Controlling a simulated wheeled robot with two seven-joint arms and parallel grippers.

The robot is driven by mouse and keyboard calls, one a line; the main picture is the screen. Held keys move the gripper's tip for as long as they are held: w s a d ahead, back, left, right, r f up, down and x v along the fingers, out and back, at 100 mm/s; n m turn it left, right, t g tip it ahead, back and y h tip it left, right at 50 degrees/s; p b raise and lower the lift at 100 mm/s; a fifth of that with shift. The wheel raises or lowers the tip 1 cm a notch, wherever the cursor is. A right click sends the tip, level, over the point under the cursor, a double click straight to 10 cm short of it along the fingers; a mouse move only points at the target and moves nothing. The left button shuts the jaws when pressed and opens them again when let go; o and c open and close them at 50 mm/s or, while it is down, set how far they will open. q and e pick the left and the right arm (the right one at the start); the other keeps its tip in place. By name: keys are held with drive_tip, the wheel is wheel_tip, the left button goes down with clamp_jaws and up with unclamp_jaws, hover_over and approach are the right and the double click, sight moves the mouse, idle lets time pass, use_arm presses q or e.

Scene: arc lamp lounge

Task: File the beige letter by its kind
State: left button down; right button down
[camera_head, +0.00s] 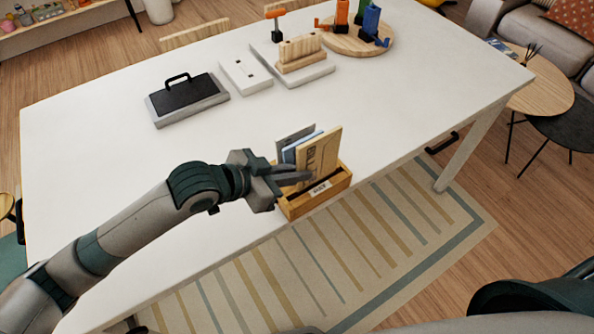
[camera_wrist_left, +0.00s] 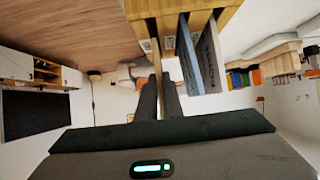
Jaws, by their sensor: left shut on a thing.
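A beige letter (camera_head: 322,152) with dark print stands upright at a small wooden sorter box (camera_head: 321,196) near the table's front edge. My left gripper (camera_head: 298,174) is shut on the letter from its left side. A blue letter (camera_head: 301,146) and a grey letter (camera_head: 292,138) stand in the box behind the beige one. The box has a small label on its front. In the left wrist view the beige letter is edge-on between the fingers (camera_wrist_left: 160,95), with the blue letter (camera_wrist_left: 189,60) and grey letter (camera_wrist_left: 209,55) beside it. The beige letter's lower edge is hidden in the head view.
On the white table (camera_head: 110,120) are a grey case with a black top (camera_head: 188,98), a white switch plate (camera_head: 246,75), a wooden block stand (camera_head: 300,55) and a round board with colored tools (camera_head: 360,40). Bare tabletop lies behind and left of the box.

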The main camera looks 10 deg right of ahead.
sight(297, 190)
use_arm(q)
drive_tip(key=shift+p, duration=0.7)
idle(0.9)
drive_tip(key=shift+f+b, duration=1.4)
drive_tip(key=shift+f, duration=1.7)
drive_tip(key=c, duration=1.9)
unclamp_jaws()
drive_tip(key=shift+o, duration=0.3)
drive_tip(key=shift+s+a+f, duration=0.1)
drive_tip(key=shift+s, duration=0.05)
drive_tip(key=shift+a, duration=0.1)
drive_tip(key=shift+a, duration=0.2)
drive_tip(key=b+v, duration=0.4)
drive_tip(key=v, duration=1.3)
drive_tip(key=shift+d+r+b, duration=0.25)
drive_tip(key=shift+r+b, duration=0.05)
drive_tip(key=shift+r, duration=0.05)
